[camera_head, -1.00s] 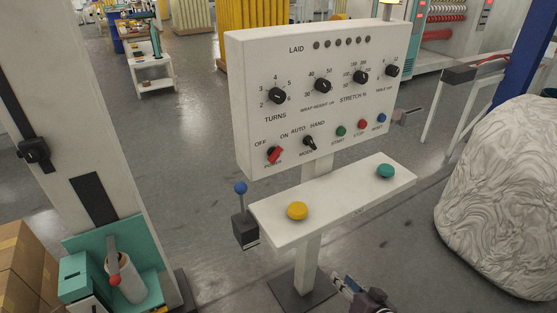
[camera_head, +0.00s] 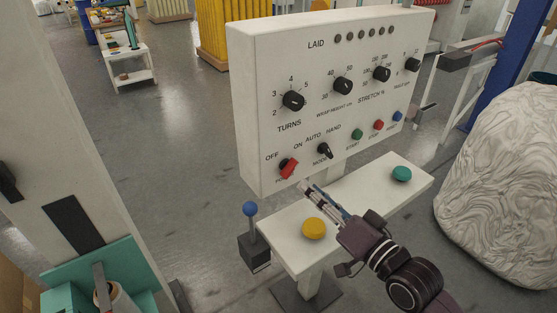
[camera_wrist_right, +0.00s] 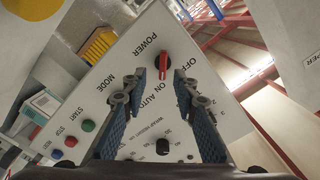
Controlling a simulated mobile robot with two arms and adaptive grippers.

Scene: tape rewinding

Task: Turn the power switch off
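The power switch (camera_head: 289,169) is a red handle on a black knob at the lower left of the white control panel, below the OFF and ON labels. In the head view the handle slants, its upper end leaning to the ON side. My right gripper (camera_head: 306,188) is just below and in front of it, above the panel's shelf. In the right wrist view the switch (camera_wrist_right: 150,74) shows between and beyond the tips of my right gripper (camera_wrist_right: 160,77). The fingers are apart and hold nothing; contact with the switch is not visible. My left gripper is not in view.
The mode knob (camera_head: 324,150) sits right of the switch. The shelf carries a yellow button (camera_head: 313,228) and a teal button (camera_head: 402,174). A blue-topped lever (camera_head: 250,210) stands at the shelf's left. A wrapped load (camera_head: 505,190) stands on the right.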

